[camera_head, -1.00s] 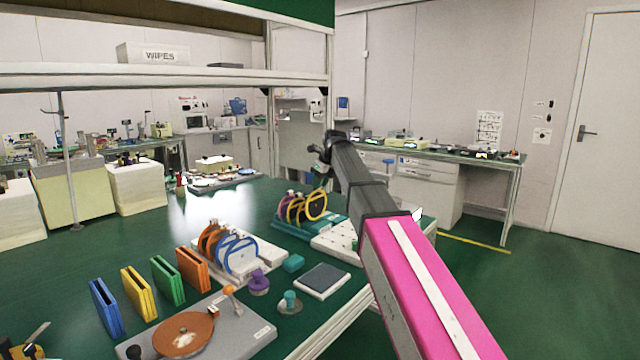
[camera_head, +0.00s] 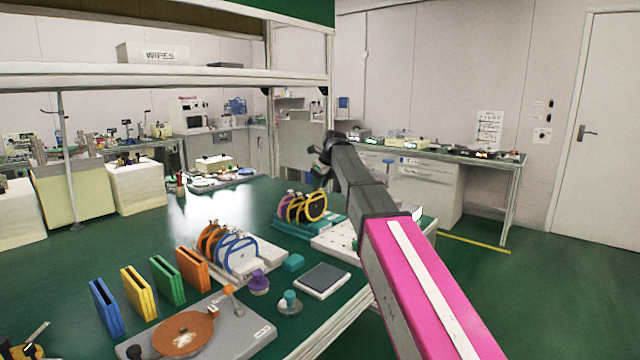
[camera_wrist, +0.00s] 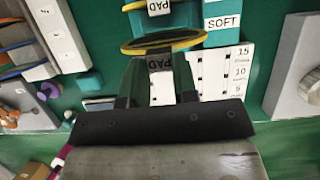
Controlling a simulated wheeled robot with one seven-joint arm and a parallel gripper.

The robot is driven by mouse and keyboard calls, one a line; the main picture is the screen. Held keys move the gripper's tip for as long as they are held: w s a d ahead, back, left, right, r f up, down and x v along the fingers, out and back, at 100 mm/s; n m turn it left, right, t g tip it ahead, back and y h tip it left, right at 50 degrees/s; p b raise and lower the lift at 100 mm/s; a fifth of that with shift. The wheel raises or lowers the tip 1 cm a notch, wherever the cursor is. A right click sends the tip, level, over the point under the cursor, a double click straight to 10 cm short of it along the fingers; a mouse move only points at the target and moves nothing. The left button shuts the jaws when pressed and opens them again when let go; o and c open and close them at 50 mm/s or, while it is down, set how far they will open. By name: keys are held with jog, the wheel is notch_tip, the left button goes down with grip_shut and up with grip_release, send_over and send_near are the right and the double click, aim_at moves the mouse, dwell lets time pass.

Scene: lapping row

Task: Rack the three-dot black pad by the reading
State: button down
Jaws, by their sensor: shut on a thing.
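A yellow-rimmed disc (camera_wrist: 190,43) lies just beyond the fingertips, seen nearly edge-on. Whether the tag belongs to it is unclear. No dots can be read. Behind it is a teal rack with a SOFT label (camera_wrist: 222,22), and another PAD tag (camera_wrist: 158,6) shows at the top edge. In the head view, the teal rack (camera_head: 290,229) holds yellow- and purple-rimmed discs (camera_head: 304,207).
A white board with a 5, 10, 15 scale (camera_wrist: 238,72) lies beside the teal rack. A grey block with a knob (camera_wrist: 290,70) stands right of it. In the head view, a white rack (camera_head: 262,258) holds blue and orange discs. Several coloured slotted holders (camera_head: 137,291) stand left.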

jog(key=shift+f, duration=2.4)
jog(key=c, duration=0.8)
grip_release()
jog(key=v, duration=1)
jog(key=shift+r, duration=0.35)
jog(key=shift+s, duration=0.15)
